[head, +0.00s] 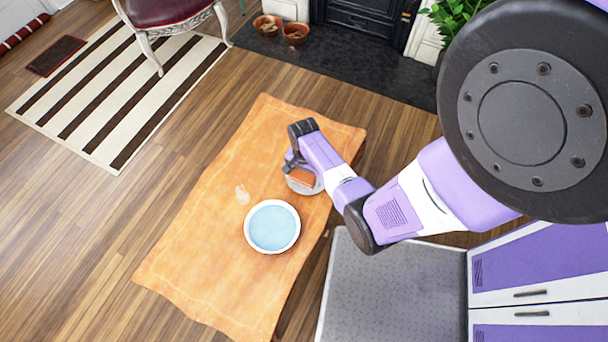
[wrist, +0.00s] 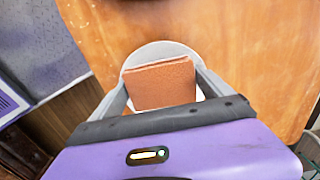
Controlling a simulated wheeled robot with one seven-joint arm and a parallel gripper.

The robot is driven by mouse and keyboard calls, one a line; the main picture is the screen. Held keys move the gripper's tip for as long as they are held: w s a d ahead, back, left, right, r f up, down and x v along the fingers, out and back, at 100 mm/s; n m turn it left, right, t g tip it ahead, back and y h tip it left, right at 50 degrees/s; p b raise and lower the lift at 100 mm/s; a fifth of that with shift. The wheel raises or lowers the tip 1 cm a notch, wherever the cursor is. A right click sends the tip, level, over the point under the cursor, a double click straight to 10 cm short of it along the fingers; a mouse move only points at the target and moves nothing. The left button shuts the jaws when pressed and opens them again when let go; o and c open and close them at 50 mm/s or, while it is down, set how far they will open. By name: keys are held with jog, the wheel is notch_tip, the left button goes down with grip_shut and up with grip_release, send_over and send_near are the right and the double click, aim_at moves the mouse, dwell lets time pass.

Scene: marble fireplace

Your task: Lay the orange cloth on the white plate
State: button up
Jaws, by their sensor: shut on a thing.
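The orange cloth (wrist: 160,85) is a folded brownish-orange square between the two fingers of my gripper (wrist: 162,88) in the wrist view. In the head view the cloth (head: 301,177) shows as a small orange patch under my gripper (head: 297,170). The white plate (wrist: 150,52) is round and lies behind the cloth in the wrist view, its far rim showing. In the head view the plate's rim (head: 304,190) shows below the cloth, partly hidden by my arm. I cannot tell whether the cloth touches the plate or hangs just above it.
The plate stands on a long orange-topped table (head: 200,255), near its right edge. A white bowl with a blue inside (head: 272,226) stands close by, toward the front. A small pale thing (head: 242,194) lies left of it. The table's left part is clear.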

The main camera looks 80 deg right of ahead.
jog(key=shift+f, duration=0.45)
jog(key=shift+f+b, duration=0.2)
jog(key=shift+b, duration=0.2)
jog(key=o, duration=1.1)
jog(key=shift+c, duration=0.2)
